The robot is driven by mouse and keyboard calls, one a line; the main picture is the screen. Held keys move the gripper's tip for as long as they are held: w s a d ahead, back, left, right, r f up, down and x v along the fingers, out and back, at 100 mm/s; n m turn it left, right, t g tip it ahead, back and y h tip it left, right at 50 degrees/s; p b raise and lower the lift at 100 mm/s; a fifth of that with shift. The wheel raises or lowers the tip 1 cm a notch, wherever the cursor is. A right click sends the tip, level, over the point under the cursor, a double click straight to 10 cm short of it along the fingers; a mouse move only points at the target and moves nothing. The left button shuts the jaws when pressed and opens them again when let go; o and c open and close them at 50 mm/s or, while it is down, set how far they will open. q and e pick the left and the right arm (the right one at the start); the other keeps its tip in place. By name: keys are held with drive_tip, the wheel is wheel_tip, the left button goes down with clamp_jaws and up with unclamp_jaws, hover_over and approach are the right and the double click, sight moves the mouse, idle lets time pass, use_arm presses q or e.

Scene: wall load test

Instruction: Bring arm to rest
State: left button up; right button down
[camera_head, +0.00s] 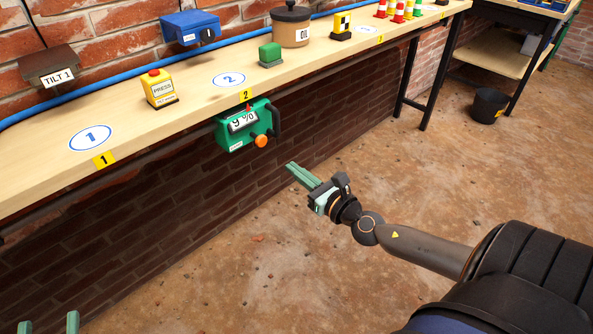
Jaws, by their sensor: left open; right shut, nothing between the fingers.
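My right gripper (303,175) is in the middle of the view, in the air in front of the bench. Its pale green fingers are shut together with nothing between them. Its arm reaches in from the lower right. My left gripper (47,326) shows only as two green fingertips at the bottom left edge. They stand apart, so it is open, with nothing visible between them. The rest of my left arm is out of view. Neither gripper touches anything that I can see.
A long wooden bench (45,167) runs along the brick wall. A green device (233,138) reading "9 %" hangs at its front edge. On top are a yellow PRESS button box (159,88), a green block (270,56) and an OIL pot (291,25).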

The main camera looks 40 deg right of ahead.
idle(0.4)
drive_tip(key=s+a+f+m+g+y, duration=0.1)
drive_tip(key=s+a+m+y, duration=0.15)
drive_tip(key=a+m, duration=0.4)
drive_tip(key=s+a+f+m+y, duration=0.1)
drive_tip(key=s+a+m, duration=0.2)
drive_tip(key=a+m, duration=0.35)
drive_tip(key=s+a+r+m+t+y+p, duration=0.15)
drive_tip(key=a+r+m, duration=0.3)
drive_tip(key=m, duration=0.45)
drive_tip(key=s+a+r+m+p, duration=0.2)
drive_tip(key=s+a+r+m, duration=0.15)
drive_tip(key=r+m, duration=0.4)
use_arm(q)
drive_tip(key=s+a+f+n+g+y+p, duration=0.2)
drive_tip(key=s+f+g+p, duration=0.5)
drive_tip(key=p, duration=1.2)
drive_tip(key=s+n+g+y, duration=0.1)
drive_tip(key=s+g+y, duration=0.1)
drive_tip(key=shift+a+n+g+p, duration=0.3)
drive_tip(key=shift+n+g+p, duration=0.05)
drive_tip(key=shift+n+g, duration=0.05)
use_arm(e)
drive_tip(key=s+d+f+m+g+h, duration=0.2)
drive_tip(key=s+f+m+g, duration=0.3)
drive_tip(key=s+f+g, duration=0.3)
drive_tip(key=shift+s+d+f+g+h, duration=0.15)
drive_tip(key=shift+s+f+g+h, duration=0.25)
drive_tip(key=shift+f+g+h, duration=0.45)
